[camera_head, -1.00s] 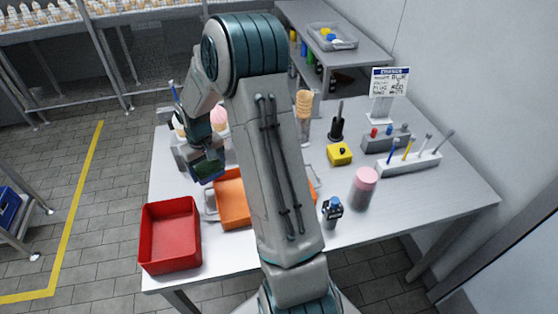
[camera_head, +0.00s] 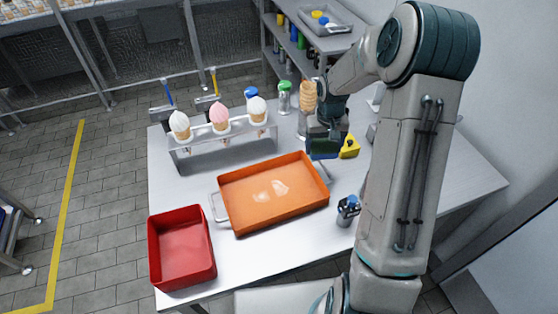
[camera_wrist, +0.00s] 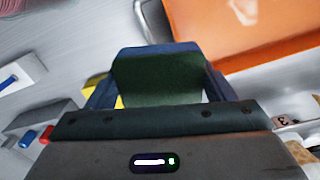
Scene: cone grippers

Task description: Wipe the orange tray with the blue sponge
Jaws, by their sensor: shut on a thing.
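The orange tray (camera_head: 285,215) lies on the table with whitish smears (camera_head: 270,190) on its floor. It also shows at the upper right of the wrist view (camera_wrist: 275,45). My gripper (camera_head: 324,140) is shut on the blue sponge (camera_head: 322,150), just off the tray's back right corner. In the wrist view, the sponge (camera_wrist: 155,78) sits between my fingers, its face dark green with blue edges. The sponge appears apart from the tray; its height above the table is hard to tell.
A red bin (camera_head: 182,248) stands left of the tray. An ice cream cone rack (camera_head: 222,143) stands behind it. A yellow block (camera_head: 350,147) is beside my gripper, and a small blue-capped bottle (camera_head: 347,210) stands right of the tray.

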